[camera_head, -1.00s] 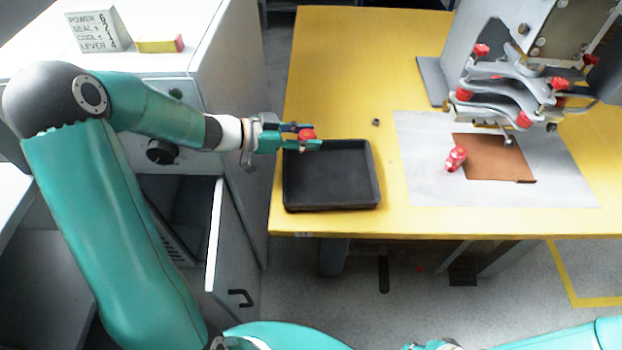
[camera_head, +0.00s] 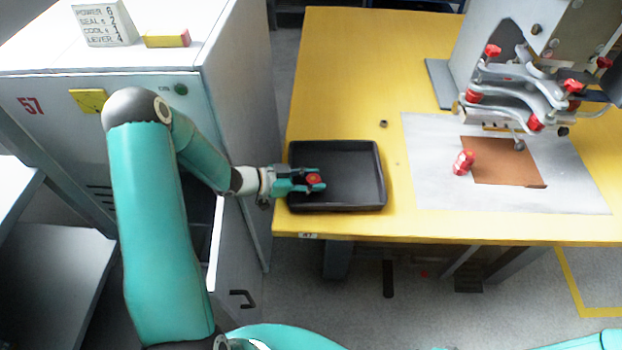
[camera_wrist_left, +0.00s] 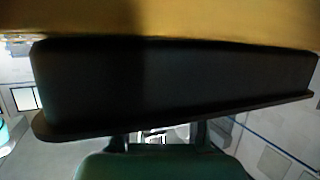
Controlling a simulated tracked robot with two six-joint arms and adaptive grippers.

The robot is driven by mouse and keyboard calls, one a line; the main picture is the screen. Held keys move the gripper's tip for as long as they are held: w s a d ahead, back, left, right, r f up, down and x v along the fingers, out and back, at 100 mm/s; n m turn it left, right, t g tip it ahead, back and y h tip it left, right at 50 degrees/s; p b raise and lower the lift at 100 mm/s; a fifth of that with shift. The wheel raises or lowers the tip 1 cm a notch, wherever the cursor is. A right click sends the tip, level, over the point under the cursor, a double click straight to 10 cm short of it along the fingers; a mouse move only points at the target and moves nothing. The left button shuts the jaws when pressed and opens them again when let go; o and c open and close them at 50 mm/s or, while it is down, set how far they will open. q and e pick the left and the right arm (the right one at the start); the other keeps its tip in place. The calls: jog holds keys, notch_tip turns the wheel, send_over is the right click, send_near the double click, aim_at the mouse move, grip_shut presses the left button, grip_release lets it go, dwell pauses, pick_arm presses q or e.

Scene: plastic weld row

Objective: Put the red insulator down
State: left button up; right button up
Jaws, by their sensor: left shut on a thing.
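My left gripper (camera_head: 314,181) is shut on the red insulator (camera_head: 314,178), which shows as a small red round top between the fingers. It is over the left part of the black tray (camera_head: 380,180), inside the tray's outline in the head view. I cannot tell whether the insulator touches the tray floor. In the left wrist view the dark tray (camera_wrist_left: 180,85) fills the middle, and the insulator cannot be made out. My right gripper is not in view.
The tray stands on the yellow table (camera_head: 340,80) near its front left corner. A red-and-white can-like object (camera_head: 463,163) lies beside a brown sheet (camera_head: 500,165) on a grey mat (camera_head: 430,190). A press with red knobs (camera_head: 520,85) stands behind. A small dark nut (camera_head: 383,124) lies behind the tray.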

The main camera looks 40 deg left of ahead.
aim_at(307, 180)
pick_arm(q)
jog(key=shift+f, duration=0.15)
jog(key=o, duration=1.1)
jog(key=shift+o, duration=0.2)
jog(key=shift+r, duration=0.2)
jog(key=v, duration=0.7)
jog(key=shift+s+a+r, duration=0.1)
jog(key=shift+s+a, duration=0.05)
jog(key=shift+s, duration=0.05)
